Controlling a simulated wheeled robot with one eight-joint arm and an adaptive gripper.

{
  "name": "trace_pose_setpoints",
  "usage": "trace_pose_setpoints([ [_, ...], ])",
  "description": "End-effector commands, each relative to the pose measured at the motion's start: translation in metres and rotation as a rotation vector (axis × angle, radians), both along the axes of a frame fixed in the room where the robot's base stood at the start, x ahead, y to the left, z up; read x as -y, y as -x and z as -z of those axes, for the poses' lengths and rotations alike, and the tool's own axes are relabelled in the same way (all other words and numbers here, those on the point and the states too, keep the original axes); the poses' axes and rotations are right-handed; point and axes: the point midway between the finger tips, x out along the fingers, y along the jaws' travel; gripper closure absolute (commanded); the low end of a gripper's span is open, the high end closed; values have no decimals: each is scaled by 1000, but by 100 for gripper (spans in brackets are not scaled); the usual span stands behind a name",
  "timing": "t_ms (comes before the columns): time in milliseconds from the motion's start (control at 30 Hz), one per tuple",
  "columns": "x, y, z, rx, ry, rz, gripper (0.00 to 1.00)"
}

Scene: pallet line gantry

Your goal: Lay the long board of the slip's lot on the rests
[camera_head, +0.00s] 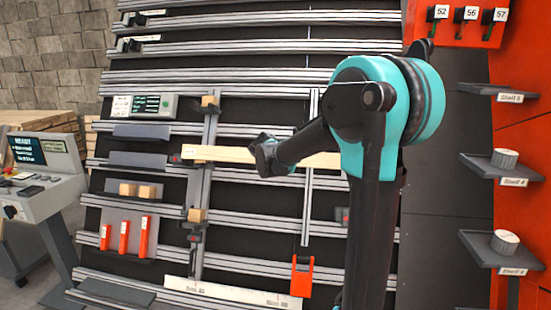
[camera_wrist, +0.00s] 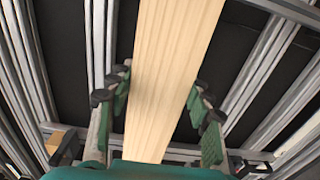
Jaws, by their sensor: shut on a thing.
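A long pale wooden board (camera_head: 222,154) is held roughly level in front of the slatted rack, its left end over the upright rail. A small marking shows at that end, too small to read. My gripper (camera_head: 268,156) is shut on the board near its middle. In the wrist view the board (camera_wrist: 165,60) runs between the two fingers of my gripper (camera_wrist: 158,100). Small wooden blocks sit on the upright rail above (camera_head: 209,101) and below (camera_head: 197,215) the board. I cannot tell which parts are the rests, and no slip is readable.
A console with a lit screen (camera_head: 27,150) stands at left. A grey ledge holds wooden blocks (camera_head: 138,190); red pieces (camera_head: 124,235) stand below. An orange clamp-like piece (camera_head: 302,275) hangs low. Labelled shelves (camera_head: 500,168) and numbered hooks (camera_head: 466,14) are at right.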

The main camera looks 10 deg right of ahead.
Motion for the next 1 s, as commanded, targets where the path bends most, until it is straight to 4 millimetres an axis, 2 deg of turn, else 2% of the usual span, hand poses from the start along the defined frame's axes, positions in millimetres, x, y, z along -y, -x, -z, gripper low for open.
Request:
trace_pose_setpoints([
  [1000,20,-60,34,0,0,1,97],
])
